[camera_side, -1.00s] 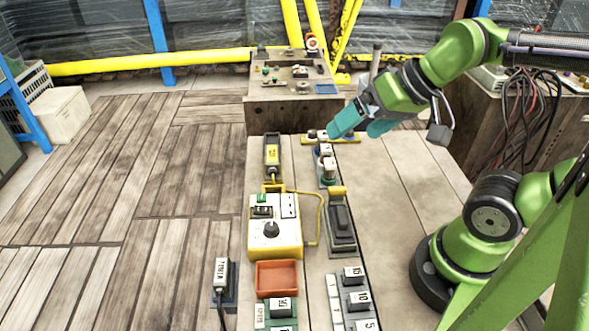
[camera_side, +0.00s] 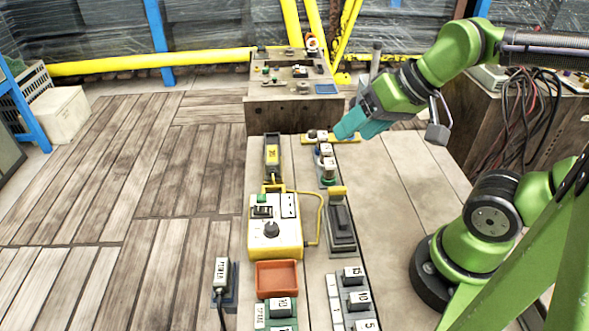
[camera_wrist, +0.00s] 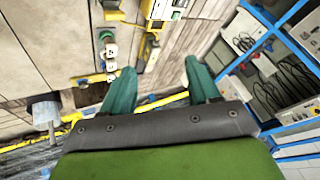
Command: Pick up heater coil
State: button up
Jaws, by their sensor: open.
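I cannot tell for sure which thing is the heater coil; none is plainly a coil. My gripper (camera_side: 352,127), with teal fingers, is in the air at the far end of the near table, just right of a yellow strip (camera_side: 347,139) with small knobs. White-labelled pieces (camera_side: 326,150) stand in a rack just in front of that strip. In the wrist view my gripper (camera_wrist: 160,68) has its fingers wide apart with nothing between them. The labelled pieces (camera_wrist: 111,51) show beyond and left of the left finger.
A yellow control box (camera_side: 284,240), a black switch unit (camera_side: 341,222), an orange tray (camera_side: 277,277) and numbered blocks line the table's left side. A farther bench (camera_side: 262,97) bears small parts. The table's right middle is bare.

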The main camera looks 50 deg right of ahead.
jog(key=w+d+f+m+g+h, duration=0.1)
jog(key=w+d+f+m+g, duration=0.15)
jog(key=w+d+g, duration=0.45)
jog(key=m+h, duration=0.1)
jog(key=m, duration=0.2)
send_over(330, 162)
jog(key=f, duration=0.2)
jog(key=shift+n, duration=0.25)
notch_tip(330, 162, down, 16)
jog(key=shift+f, duration=0.1)
grip_shut()
